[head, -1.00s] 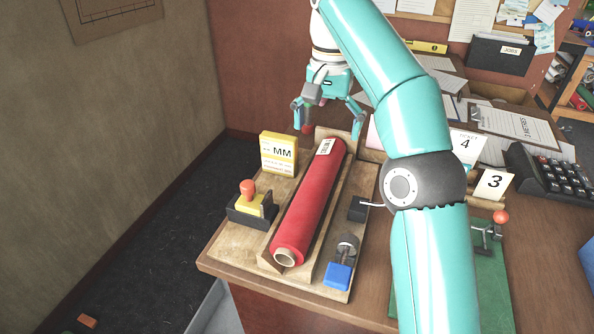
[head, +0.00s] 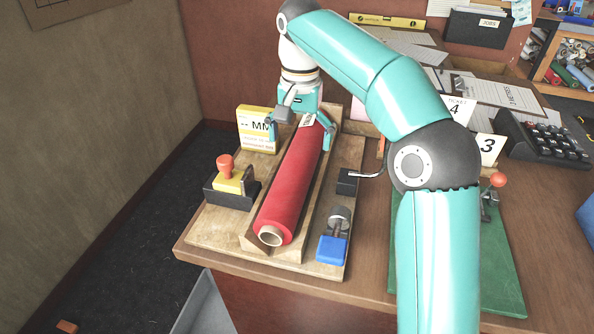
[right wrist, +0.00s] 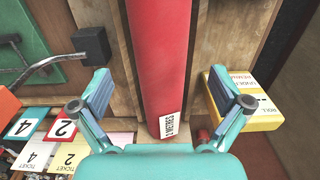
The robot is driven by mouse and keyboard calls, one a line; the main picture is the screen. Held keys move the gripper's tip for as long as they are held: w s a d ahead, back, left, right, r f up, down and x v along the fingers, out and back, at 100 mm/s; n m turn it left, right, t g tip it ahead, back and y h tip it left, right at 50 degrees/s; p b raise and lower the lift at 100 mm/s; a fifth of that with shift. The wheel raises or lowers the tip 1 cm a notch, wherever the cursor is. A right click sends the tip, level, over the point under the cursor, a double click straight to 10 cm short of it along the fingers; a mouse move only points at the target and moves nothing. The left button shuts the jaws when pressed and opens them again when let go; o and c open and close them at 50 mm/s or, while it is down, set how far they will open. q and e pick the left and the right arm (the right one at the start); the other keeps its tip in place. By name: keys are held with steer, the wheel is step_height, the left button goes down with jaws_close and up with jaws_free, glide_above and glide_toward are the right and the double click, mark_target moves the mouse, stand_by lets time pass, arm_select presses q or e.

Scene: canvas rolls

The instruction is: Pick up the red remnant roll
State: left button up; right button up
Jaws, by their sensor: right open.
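The red remnant roll (head: 288,190) lies lengthwise in a wooden cradle (head: 320,210) on the bench, its hollow cardboard core facing the near end. My right gripper (head: 300,145) is open over the roll's far end, with one finger on each side of it. In the right wrist view the roll (right wrist: 160,60) runs between the two spread fingers of the gripper (right wrist: 168,95), and a white "2 METRES" label (right wrist: 172,124) shows near the palm. Clear gaps show between the fingers and the roll there. My left gripper is not in view.
A blue-handled tool (head: 333,246) and a black block with a bent metal rod (head: 348,182) lie right. Number cards (head: 488,149) and a calculator (head: 545,138) stand further right.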

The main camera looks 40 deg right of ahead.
mark_target(299, 152)
step_height(299, 152, down, 5)
steer(key=shift+a+f+b, duration=0.1)
steer(key=shift+a+b, duration=0.05)
steer(key=shift+b, duration=0.45)
steer(key=c, duration=1.7)
steer(key=shift+c, duration=0.2)
steer(key=shift+r, duration=0.2)
